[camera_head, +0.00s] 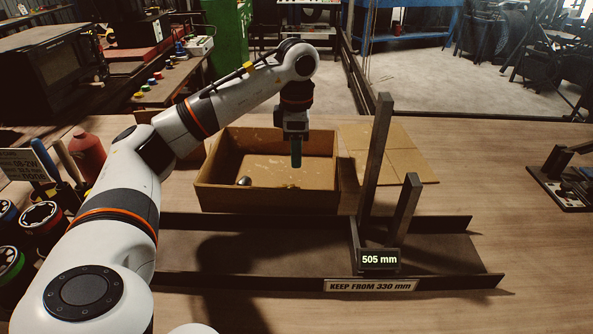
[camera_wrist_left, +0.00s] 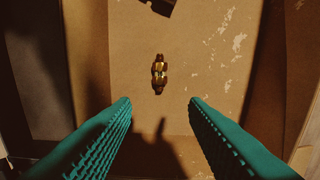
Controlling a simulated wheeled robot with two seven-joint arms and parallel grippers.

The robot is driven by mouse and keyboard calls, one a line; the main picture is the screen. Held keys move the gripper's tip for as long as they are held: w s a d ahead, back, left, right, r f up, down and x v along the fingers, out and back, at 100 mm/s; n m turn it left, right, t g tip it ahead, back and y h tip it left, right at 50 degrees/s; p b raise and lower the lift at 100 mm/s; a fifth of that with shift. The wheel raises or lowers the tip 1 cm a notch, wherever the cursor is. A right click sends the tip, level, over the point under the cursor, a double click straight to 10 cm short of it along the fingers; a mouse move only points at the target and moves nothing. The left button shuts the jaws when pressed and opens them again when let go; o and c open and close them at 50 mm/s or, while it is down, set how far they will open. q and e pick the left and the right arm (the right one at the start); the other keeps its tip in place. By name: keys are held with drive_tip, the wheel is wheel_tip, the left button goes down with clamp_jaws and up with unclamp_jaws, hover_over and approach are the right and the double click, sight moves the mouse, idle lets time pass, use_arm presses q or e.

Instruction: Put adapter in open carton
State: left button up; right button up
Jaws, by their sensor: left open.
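The open carton (camera_head: 268,202) stands on the table in the head view, with its top open. A small brass adapter (camera_wrist_left: 159,75) lies on the carton's cardboard floor in the left wrist view. A small shiny piece (camera_head: 245,181) on the carton floor in the head view looks like the same adapter. My left gripper (camera_head: 295,162) points down over the carton, its fingers seen edge-on. In the left wrist view its green ridged fingers (camera_wrist_left: 160,103) are wide apart with nothing between them; the adapter lies beyond their tips. My right gripper is not in view.
A dark metal channel with two upright posts (camera_head: 376,150) and a 505 mm display (camera_head: 379,260) lies in front of the carton. Flat cardboard (camera_head: 405,150) lies right of the carton. Colored rings and tools (camera_head: 42,220) crowd the left edge. The table's right side has free room.

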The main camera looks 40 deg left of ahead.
use_arm(q)
drive_tip(key=shift+r+p, duration=0.3)
drive_tip(key=shift+r, duration=1.35)
